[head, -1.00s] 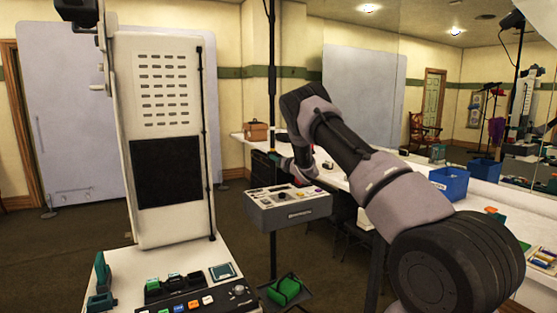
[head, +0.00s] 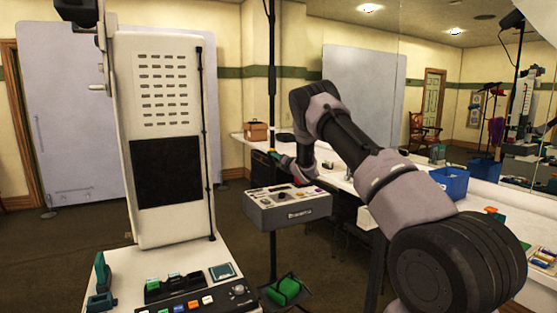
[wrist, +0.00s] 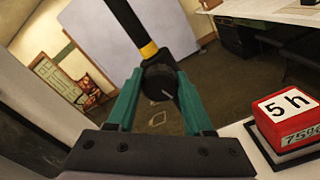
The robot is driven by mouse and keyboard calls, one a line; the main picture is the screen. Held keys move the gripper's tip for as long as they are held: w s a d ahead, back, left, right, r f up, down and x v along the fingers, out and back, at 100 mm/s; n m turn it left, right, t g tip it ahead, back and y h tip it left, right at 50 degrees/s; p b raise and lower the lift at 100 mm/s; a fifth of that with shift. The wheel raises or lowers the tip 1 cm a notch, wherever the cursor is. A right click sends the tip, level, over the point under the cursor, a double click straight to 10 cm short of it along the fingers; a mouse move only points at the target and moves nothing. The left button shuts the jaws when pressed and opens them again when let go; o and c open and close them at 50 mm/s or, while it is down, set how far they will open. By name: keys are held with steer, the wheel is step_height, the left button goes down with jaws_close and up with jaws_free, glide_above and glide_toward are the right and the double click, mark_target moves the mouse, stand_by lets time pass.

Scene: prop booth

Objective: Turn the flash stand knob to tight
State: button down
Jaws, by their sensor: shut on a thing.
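The flash stand is a thin dark pole (head: 272,60) left of my arm in the head view. In the wrist view its black tube (wrist: 128,18) has a yellow band (wrist: 149,50) just above the knob. The knob (wrist: 158,84) is black and round with a pale line on its face, which slants. My gripper (wrist: 160,74) has green fingers, shut on the knob from both sides. In the head view my gripper (head: 279,158) is small, at the pole, and the knob cannot be made out.
A grey control box (head: 291,213) is close below my gripper. A white console (head: 190,285) with coloured buttons stands at the front left. In the wrist view a red block (wrist: 285,120) marked "5 h" sits at the right. A blue bin (head: 449,183) is on the counter.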

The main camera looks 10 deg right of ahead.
steer(key=m, duration=0.6)
steer(key=shift+d+m, duration=0.1)
steer(key=shift+m, duration=0.2)
steer(key=m, duration=0.6)
steer(key=shift+f, duration=0.15)
steer(key=shift+c, duration=1.5)
jaws_free()
steer(key=v, duration=1)
steer(key=shift+s, duration=0.35)
